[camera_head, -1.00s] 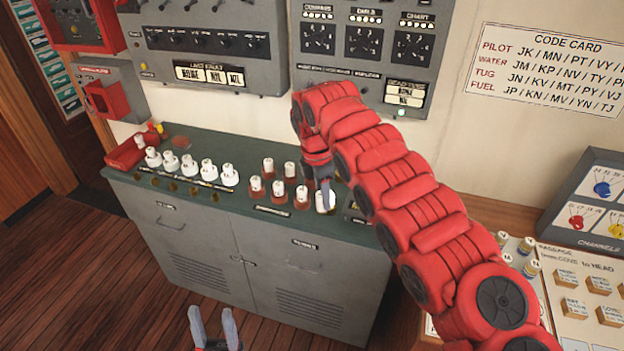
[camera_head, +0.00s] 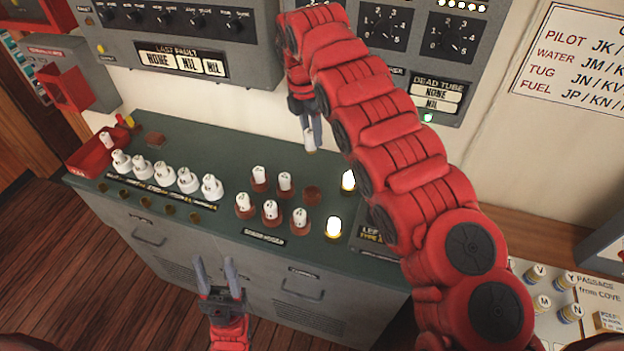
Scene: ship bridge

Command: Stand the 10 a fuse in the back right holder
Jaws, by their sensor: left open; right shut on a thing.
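My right gripper (camera_head: 309,122) is shut on a white fuse (camera_head: 310,141), held upright above the green counter; its marking is too small to read. Below it, the back right holder (camera_head: 312,194) is an empty reddish-brown round base. The other holders of this group carry white fuses, such as the back middle one (camera_head: 285,181) and the front right one (camera_head: 300,218). The held fuse is apart from the holder. My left gripper (camera_head: 218,276) is open and empty, low in front of the grey cabinet.
Two glowing tubes (camera_head: 348,181) (camera_head: 333,227) stand right of the holders, close to my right arm. A row of white-based fuses (camera_head: 188,180) and a red tray (camera_head: 98,155) are at left. The counter (camera_head: 225,145) behind the holders is clear.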

